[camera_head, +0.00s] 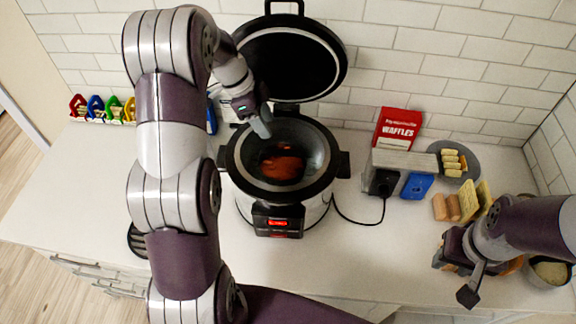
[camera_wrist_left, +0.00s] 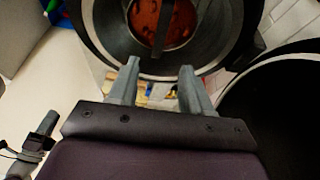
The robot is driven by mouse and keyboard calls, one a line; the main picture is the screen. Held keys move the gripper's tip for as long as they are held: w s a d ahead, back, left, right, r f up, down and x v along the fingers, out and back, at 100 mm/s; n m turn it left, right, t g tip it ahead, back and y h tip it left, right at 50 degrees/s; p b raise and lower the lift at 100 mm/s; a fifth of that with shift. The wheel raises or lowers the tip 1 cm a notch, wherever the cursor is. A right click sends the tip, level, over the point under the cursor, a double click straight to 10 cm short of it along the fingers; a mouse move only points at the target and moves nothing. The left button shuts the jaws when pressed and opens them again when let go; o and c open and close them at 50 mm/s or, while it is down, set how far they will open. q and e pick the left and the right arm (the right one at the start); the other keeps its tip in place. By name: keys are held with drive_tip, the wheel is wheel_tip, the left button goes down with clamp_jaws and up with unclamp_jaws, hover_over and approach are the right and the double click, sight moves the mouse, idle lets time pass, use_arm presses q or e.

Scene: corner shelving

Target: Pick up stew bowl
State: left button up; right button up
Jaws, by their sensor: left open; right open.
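The open slow cooker (camera_head: 284,205) stands in the middle of the counter with reddish-brown stew (camera_head: 282,168) inside. My left gripper (camera_head: 262,128) is open and empty over the back rim of the pot. In the left wrist view, the left gripper's two fingers (camera_wrist_left: 155,88) are apart, and the stew (camera_wrist_left: 150,25) shows beyond them with a dark bar across it. My right gripper (camera_head: 455,275) is at the right front of the counter, seen from above. A bowl (camera_head: 550,270) with pale contents is beside it, partly hidden by my right arm.
The cooker's lid (camera_head: 290,65) stands open behind the pot. A toaster (camera_head: 400,172), a red waffles box (camera_head: 398,128) and a grey plate of food (camera_head: 455,160) are to the right. Colorful clips (camera_head: 95,108) line the back left. The left counter is mostly clear.

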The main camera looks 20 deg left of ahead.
sight(282, 152)
use_arm(q)
drive_tip(key=b+x, duration=0.8)
drive_tip(key=shift+s+a+f, duration=0.1)
drive_tip(key=shift+a, duration=0.1)
drive_tip(key=p+x, duration=0.1)
drive_tip(key=p, duration=0.1)
drive_tip(key=shift+d+f+p, duration=0.25)
drive_tip(key=shift+f+p, duration=0.05)
drive_tip(key=shift+p, duration=0.05)
drive_tip(key=x, duration=0.2)
drive_tip(key=shift+a+f, duration=0.1)
drive_tip(key=shift+f, duration=0.45)
clamp_jaws()
